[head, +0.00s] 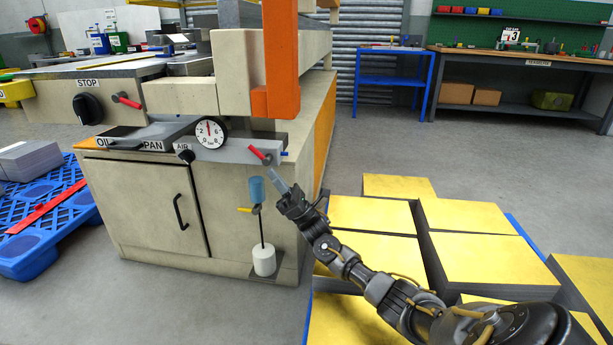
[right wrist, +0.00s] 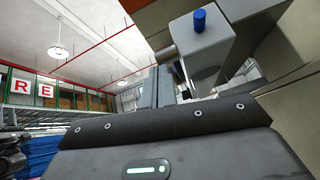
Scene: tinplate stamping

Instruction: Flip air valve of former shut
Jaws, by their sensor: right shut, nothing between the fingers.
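The former is a beige machine (head: 150,205) at left in the head view. A grey block (head: 228,150) on its front carries a gauge and an AIR label (head: 182,147). At the block's right end a red lever (head: 260,155) slants up to the left, with a blue stub (head: 284,153) beside it. A blue stub (right wrist: 200,20) on a grey block also shows in the right wrist view. My right gripper (head: 273,173) is shut and empty, just below the red lever; I cannot tell whether they touch. My left gripper is out of view.
A blue cup (head: 257,190) and a yellow lever (head: 244,210) sit on the former's front, close left of my right gripper. Another red lever (head: 126,100) is near the STOP knob (head: 87,108). Yellow-topped stacks (head: 370,213) lie under my right arm.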

